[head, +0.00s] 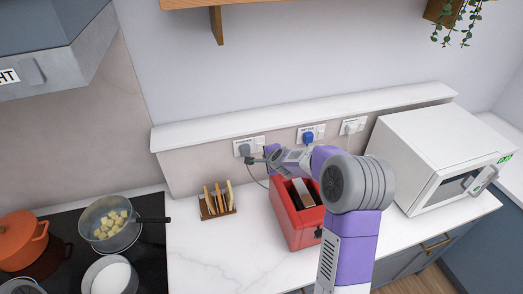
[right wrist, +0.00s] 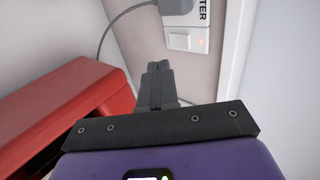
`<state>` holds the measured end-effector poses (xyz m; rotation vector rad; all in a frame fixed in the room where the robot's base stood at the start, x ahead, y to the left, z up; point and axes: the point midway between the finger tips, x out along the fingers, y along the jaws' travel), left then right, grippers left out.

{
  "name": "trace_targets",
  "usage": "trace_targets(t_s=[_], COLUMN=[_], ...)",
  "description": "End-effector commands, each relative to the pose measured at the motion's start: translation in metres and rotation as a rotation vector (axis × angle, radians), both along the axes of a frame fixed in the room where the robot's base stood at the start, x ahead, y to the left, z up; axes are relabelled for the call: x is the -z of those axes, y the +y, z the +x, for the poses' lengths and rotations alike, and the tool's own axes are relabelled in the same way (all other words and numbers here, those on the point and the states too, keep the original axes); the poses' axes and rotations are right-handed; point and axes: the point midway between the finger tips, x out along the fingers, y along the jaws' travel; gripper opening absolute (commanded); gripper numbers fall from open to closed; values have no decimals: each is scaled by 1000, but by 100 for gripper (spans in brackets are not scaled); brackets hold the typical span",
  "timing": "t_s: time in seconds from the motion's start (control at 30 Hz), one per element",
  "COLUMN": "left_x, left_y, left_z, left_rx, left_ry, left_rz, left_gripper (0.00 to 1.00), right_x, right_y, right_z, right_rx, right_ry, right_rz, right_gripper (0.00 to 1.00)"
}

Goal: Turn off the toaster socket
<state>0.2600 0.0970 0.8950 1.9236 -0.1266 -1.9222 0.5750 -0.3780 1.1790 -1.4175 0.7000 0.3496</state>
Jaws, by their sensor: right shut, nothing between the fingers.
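The left wall socket (head: 240,147) holds a grey plug and its cable runs down behind the red toaster (head: 296,232). In the right wrist view this socket's white rocker switch (right wrist: 184,39) shows a small orange-red glow, beside a grey plug (right wrist: 176,6) and a label of which "TER" is readable. My right gripper (head: 251,161) is just below and in front of this socket. In the wrist view its fingers (right wrist: 158,68) are shut and empty, pointing at the wall a little below the switch; contact cannot be told. My left gripper is not in view.
A middle socket with a blue plug (head: 308,137) and a right socket with a white plug (head: 351,127) are on the same wall, under a white ledge (head: 300,113). A toast rack (head: 217,203) stands left of the toaster, a microwave (head: 425,140) right. A saucepan (head: 108,222) is on the hob.

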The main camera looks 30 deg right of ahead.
Motion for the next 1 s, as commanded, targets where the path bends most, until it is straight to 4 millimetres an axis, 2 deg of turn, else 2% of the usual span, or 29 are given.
trace_targets(t_s=[0.23,0.33,0.5,0.7,1.0], left_x=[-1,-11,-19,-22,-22], left_y=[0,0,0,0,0], left_z=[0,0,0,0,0], left_rx=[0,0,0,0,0], left_ry=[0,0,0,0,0], left_rz=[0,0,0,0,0], left_gripper=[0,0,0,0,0], right_x=[32,24,23,23,24], right_y=[-9,-12,-16,-18,-18], right_z=[36,50,66,73,74], right_rx=[0,1,0,-1,0], right_ry=[3,-1,-1,-1,0], right_rz=[1,-1,-2,-1,0], right_gripper=[0,0,0,0,0])
